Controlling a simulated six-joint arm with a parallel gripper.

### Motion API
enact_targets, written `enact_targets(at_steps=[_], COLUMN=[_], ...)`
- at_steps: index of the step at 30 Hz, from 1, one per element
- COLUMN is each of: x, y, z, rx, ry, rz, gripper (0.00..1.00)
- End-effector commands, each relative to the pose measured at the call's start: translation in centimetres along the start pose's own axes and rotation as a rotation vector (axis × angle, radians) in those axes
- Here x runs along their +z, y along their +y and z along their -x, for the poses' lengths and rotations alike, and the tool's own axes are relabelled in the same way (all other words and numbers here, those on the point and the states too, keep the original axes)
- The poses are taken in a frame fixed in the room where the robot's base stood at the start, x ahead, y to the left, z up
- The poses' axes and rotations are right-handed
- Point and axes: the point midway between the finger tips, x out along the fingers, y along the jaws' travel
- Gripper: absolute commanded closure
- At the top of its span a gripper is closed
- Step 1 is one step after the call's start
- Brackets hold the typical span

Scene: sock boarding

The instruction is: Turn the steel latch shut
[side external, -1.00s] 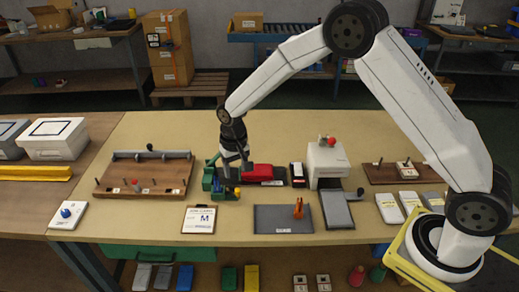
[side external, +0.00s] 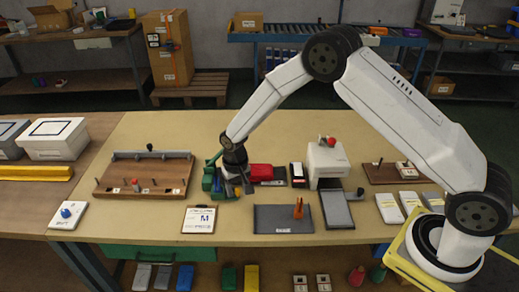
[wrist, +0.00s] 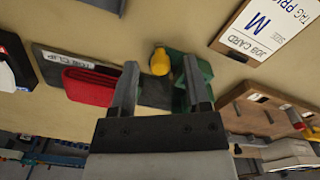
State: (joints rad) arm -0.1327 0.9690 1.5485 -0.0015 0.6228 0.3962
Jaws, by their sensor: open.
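My gripper (side external: 238,190) is open and points down beside the green fixture (side external: 208,180) near the middle of the table. In the wrist view my two grey fingers (wrist: 160,72) are spread, with nothing held between them. The yellow knob (wrist: 160,62) shows between and beyond the fingertips, and part of the green fixture (wrist: 200,75) lies behind the right finger. I cannot pick out the steel latch for certain. A grey bar with a dark knob (side external: 150,154) crosses the back of the wooden board at left, but I cannot tell whether it is the latch.
A folded red piece (side external: 261,172) lies on a dark plate just right of my gripper. A white box (side external: 327,163) stands farther right. The job card (side external: 199,219) and a grey mat (side external: 275,219) lie in front. Bare table separates the wooden board (side external: 120,185) from the green fixture.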

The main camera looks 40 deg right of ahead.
Motion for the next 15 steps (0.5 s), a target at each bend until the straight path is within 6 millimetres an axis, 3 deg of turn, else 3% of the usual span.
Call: enact_targets(at_steps=[4,9,10,15], x=[0.00,0.00,0.00,0.00], y=[0.00,0.00,0.00,0.00], z=[0.01,0.03,0.03,0.04], rx=[0.000,0.000,0.000,0.000], ry=[0.000,0.000,0.000,0.000], rz=[0.000,0.000,0.000,0.001], gripper=[0.39,0.93,1.00,1.00])
